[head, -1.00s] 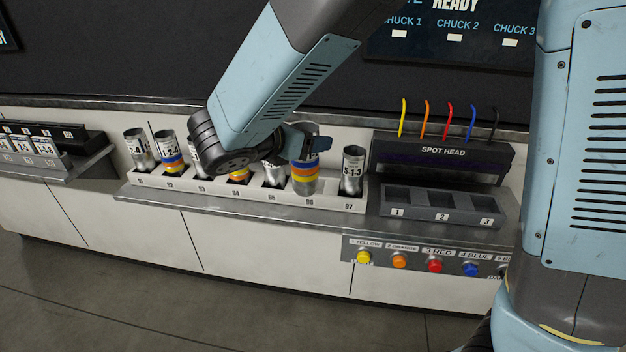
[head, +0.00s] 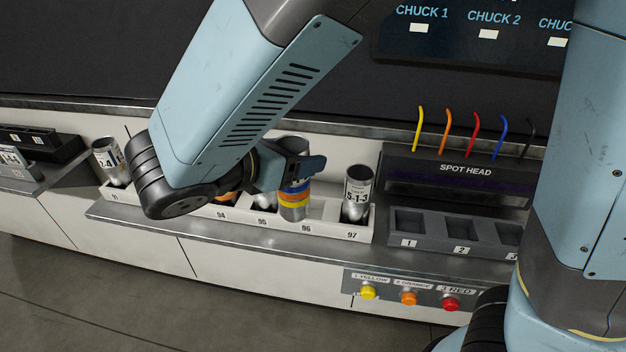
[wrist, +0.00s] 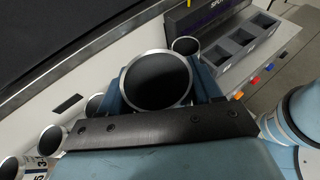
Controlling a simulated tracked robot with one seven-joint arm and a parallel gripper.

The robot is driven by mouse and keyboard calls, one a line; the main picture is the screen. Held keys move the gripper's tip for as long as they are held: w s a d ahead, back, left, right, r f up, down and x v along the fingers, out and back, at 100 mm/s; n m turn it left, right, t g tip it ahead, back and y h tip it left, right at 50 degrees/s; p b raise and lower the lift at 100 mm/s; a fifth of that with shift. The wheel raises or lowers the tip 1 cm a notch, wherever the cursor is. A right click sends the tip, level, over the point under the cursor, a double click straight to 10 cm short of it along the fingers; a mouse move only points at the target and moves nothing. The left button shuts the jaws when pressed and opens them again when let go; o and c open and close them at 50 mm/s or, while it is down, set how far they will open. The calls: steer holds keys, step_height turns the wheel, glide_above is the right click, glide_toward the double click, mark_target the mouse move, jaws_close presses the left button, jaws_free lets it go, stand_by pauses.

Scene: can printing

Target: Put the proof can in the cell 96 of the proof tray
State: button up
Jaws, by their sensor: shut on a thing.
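The proof can (head: 294,209) is a metal can with blue, orange and yellow bands. My gripper (head: 300,170) is shut around its upper part. The can stands upright at cell 96 of the proof tray (head: 335,233), a white tray with numbered cells. Its lower end is at the cell; I cannot tell whether it touches the cell floor. In the wrist view the open mouth of the can (wrist: 157,80) shows between the fingers of my gripper.
A can marked 5-1-3 (head: 357,194) leans in cell 97, close on the right. Cans in the lower-numbered cells are partly hidden by my arm. The spot head (head: 460,175) with three chuck pockets stands to the right, above coloured buttons (head: 408,298).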

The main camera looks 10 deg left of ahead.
steer(key=w+d+f, duration=0.1)
steer(key=w+f, duration=0.8)
steer(key=f, duration=0.2)
steer(key=shift+w+d, duration=0.4)
steer(key=shift+f, duration=0.2)
steer(key=o, duration=1.3)
steer(key=shift+c, duration=0.2)
steer(key=shift+r, duration=0.15)
steer(key=v, duration=1.2)
steer(key=shift+a, duration=0.1)
